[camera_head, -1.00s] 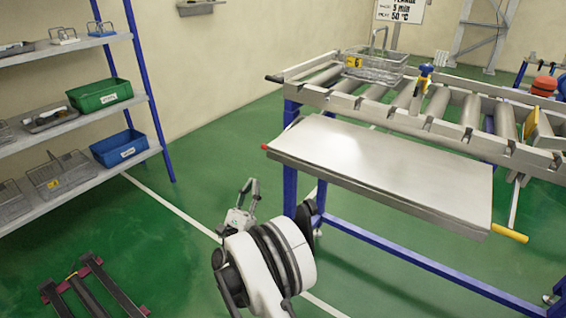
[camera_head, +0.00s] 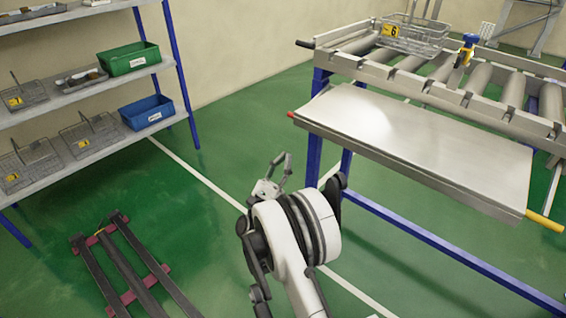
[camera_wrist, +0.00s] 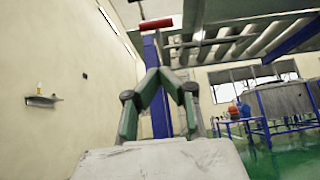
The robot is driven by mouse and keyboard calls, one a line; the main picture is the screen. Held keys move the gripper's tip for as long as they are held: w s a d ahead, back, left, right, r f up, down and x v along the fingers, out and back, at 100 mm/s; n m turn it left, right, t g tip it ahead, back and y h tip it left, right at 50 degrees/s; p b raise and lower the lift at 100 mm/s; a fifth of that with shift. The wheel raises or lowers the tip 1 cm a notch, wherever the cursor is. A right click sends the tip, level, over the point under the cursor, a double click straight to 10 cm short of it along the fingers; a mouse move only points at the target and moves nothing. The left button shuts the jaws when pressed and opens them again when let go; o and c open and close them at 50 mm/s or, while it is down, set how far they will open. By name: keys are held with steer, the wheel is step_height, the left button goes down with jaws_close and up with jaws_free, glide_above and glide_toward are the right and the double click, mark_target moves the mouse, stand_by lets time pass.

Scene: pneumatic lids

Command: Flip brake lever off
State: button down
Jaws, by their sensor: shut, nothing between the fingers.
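I cannot tell for certain which part is the brake lever. A red-tipped handle (camera_head: 291,115) sticks out at the left corner of the steel worktop. A red handle (camera_wrist: 157,25) shows in the wrist view above my gripper (camera_wrist: 155,75), near the top of a blue post. A yellow handle (camera_head: 545,221) sticks out at the worktop's right corner. My gripper is shut and empty, its fingers meeting in a point in front of the blue post. In the head view my gripper (camera_head: 284,158) is below and left of the worktop, apart from it.
The steel worktop (camera_head: 430,140) is bare, beside a roller conveyor (camera_head: 420,85) carrying a wire basket (camera_head: 415,42). A shelf (camera_head: 85,95) with bins stands left. A dark frame (camera_head: 125,255) lies on the floor. Green floor lies open between shelf and worktop.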

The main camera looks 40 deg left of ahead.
steer(key=w+r+b, duration=0.2)
steer(key=w+r, duration=0.2)
steer(key=r, duration=0.5)
steer(key=shift+b, duration=0.3)
steer(key=shift+d, duration=0.1)
steer(key=shift+s, duration=0.15)
